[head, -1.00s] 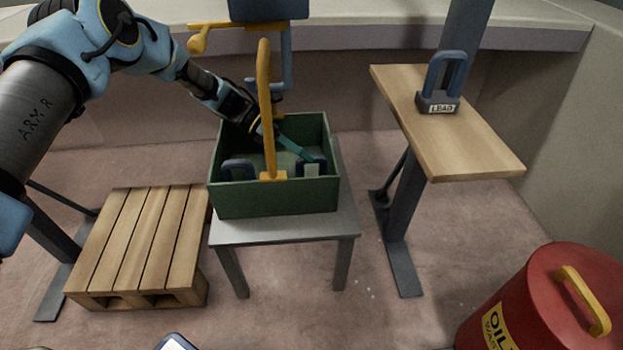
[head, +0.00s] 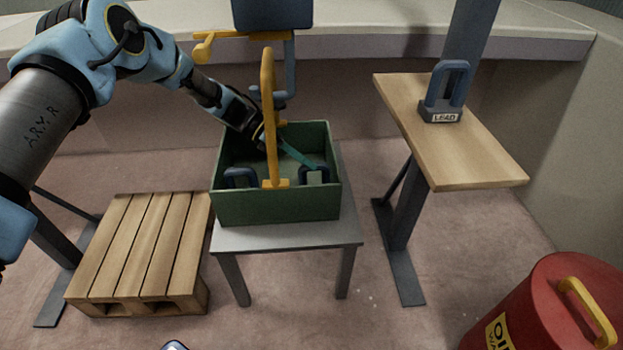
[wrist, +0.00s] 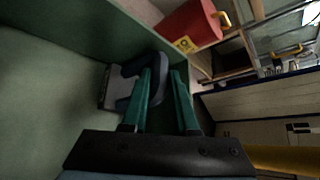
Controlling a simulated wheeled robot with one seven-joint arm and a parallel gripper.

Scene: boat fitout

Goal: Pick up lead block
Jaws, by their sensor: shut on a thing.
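A lead block (head: 440,117) with a blue-grey handle and a "LEAD" label stands upright on the wooden shelf at right. Two similar handled blocks are in the green box: one at left (head: 240,178), one at right (head: 314,177). I cannot read labels on these two. My gripper (head: 318,166) reaches down into the box with its teal fingers at the right block. In the wrist view, my gripper (wrist: 162,75) is shut on the dark blue handle of this block (wrist: 118,88), beside the green wall. The exact grip is partly hidden.
The green box (head: 275,208) stands on a grey table (head: 290,236). A yellow upright handle (head: 268,110) rises in front of my wrist. A wooden pallet (head: 140,245) lies at left, the wooden shelf (head: 470,160) is at right, and a red oil container (head: 545,305) is at front right.

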